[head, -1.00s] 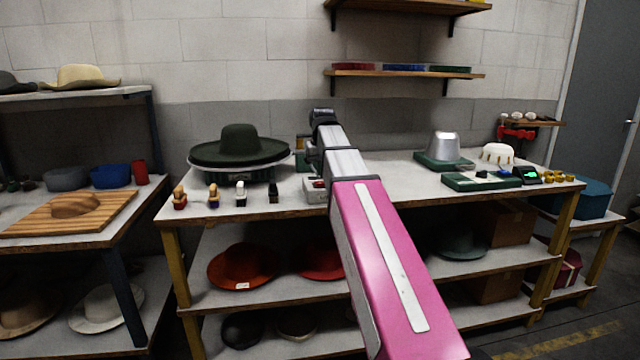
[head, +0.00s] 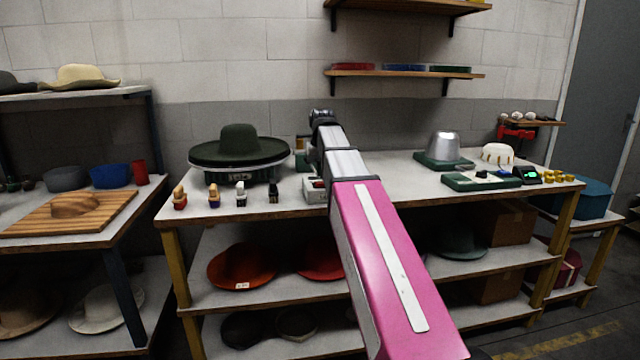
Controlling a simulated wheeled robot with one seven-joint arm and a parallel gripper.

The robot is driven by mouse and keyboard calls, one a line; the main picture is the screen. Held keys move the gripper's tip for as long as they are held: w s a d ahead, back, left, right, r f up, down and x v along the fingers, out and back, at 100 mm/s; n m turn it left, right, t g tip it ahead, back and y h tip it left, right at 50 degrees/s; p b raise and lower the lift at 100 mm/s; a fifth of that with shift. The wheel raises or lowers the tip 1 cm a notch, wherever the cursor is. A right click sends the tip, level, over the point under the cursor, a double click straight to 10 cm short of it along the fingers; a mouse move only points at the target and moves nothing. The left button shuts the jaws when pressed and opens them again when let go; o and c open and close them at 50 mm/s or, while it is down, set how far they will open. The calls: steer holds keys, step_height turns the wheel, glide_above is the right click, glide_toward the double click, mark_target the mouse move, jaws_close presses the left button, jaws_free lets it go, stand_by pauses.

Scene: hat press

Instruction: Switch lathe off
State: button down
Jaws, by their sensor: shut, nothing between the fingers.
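A dark green wide-brimmed hat (head: 238,143) sits on a round platform above a green base (head: 237,174) at the left of the long workbench; this looks like the lathe. A small pale box with a red part (head: 315,190) stands to its right at the bench's front edge, partly covered by my arm; I cannot tell its switch position. My pink and grey arm reaches over the bench middle. Its dark far end is beside and behind that box. My gripper's fingers are hidden behind the arm, so I cannot see contact.
Several small brushes or bottles stand along the bench front, such as one (head: 241,195). A silver hat block (head: 443,146) and a green panel (head: 482,181) are at the right. The bench (head: 395,187) is clear between. Shelves (head: 405,74) hang above.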

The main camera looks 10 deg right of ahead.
mark_target(321, 183)
steer(key=shift+f, duration=1.35)
stand_by(0.7)
steer(key=shift+r, duration=3.55)
